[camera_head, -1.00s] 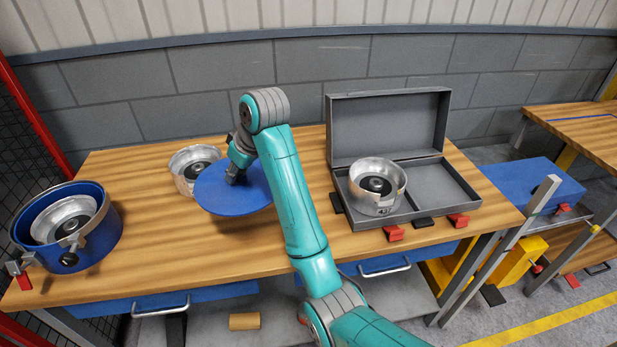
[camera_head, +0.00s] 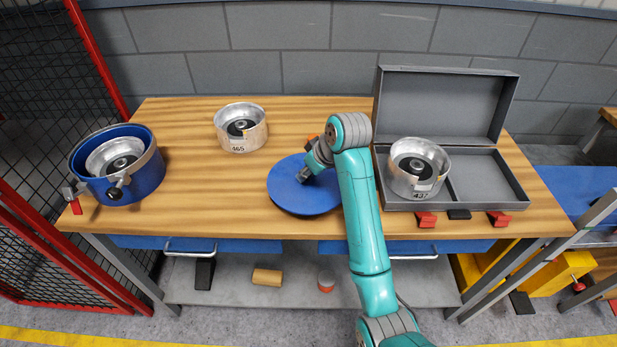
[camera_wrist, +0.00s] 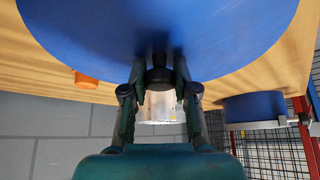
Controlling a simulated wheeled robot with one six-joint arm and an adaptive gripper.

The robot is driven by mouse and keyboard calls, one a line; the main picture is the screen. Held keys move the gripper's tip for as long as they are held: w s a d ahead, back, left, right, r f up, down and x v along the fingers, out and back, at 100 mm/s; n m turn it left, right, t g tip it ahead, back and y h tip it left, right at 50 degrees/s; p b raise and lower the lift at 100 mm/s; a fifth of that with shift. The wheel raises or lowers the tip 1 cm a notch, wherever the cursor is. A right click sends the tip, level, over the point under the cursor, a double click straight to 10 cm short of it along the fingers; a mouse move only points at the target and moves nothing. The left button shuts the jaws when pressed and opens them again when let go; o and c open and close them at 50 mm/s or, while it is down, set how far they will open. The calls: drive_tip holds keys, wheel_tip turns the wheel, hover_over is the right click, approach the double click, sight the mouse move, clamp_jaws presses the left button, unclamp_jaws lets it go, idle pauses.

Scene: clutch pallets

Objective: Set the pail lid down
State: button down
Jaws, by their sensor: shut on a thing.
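The pail lid is a round blue disc (camera_head: 300,198) over the middle of the wooden bench top, left of the grey case. I cannot tell whether it touches the wood or hovers just above it. My gripper (camera_head: 304,175) is shut on the dark knob at the lid's centre. In the wrist view, my gripper (camera_wrist: 159,78) closes on that knob, and the lid (camera_wrist: 100,30) fills the upper part. The blue pail (camera_head: 146,183) stands open at the bench's left end with a metal drum inside; it also shows in the wrist view (camera_wrist: 254,107).
A metal drum marked 465 (camera_head: 240,127) stands left behind the lid. The open grey case (camera_head: 487,178) is at right, with another drum (camera_head: 418,168) in its left compartment. A small orange thing (camera_head: 312,137) is behind my gripper. Bare wood lies between pail and lid.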

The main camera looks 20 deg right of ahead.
drive_tip(key=shift+f, duration=1.2)
drive_tip(key=shift+f, duration=0.1)
drive_tip(key=c, duration=0.9)
unclamp_jaws()
